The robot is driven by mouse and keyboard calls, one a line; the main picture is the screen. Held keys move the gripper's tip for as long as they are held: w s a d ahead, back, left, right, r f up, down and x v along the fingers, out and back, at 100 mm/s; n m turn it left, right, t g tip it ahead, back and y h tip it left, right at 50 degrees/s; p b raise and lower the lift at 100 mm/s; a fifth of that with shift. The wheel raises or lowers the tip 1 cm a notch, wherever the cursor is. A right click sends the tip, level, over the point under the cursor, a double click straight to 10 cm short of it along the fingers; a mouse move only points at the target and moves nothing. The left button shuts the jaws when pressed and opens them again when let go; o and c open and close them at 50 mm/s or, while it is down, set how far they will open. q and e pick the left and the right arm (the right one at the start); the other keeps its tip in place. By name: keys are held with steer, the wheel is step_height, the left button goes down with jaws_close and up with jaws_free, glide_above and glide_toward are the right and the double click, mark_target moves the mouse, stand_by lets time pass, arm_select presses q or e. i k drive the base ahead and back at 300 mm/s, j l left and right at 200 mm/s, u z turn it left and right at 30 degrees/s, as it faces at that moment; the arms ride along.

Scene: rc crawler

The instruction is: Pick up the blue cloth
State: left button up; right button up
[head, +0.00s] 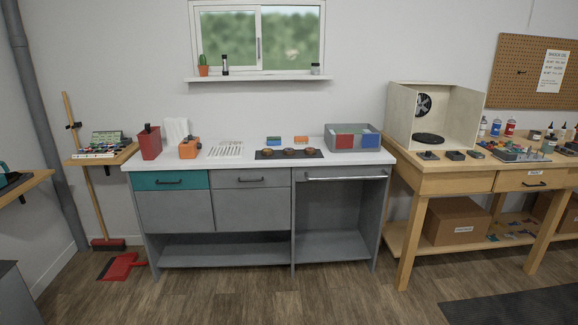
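No cloth can be made out for certain. A flat blue piece (370,140) shows beside a red one (344,141) at the grey bin (338,129) on the right end of the white counter. It could be a blue cloth, but it is too small to tell. A small blue block-like item (273,141) lies near the back of the counter, left of a small orange one (301,140). Neither of my grippers is in view.
The white counter (240,164) stands ahead across open wooden floor. It also holds a red container (149,143), a white towel-like item (176,131) and a dark tray (270,155). A wooden workbench (450,182) stands right. A broom and red dustpan (121,267) are left.

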mark_target(371, 140)
steer(key=i+j, duration=0.1)
steer(key=i, duration=2.2)
steer(key=l+z, duration=0.05)
steer(key=l, duration=0.05)
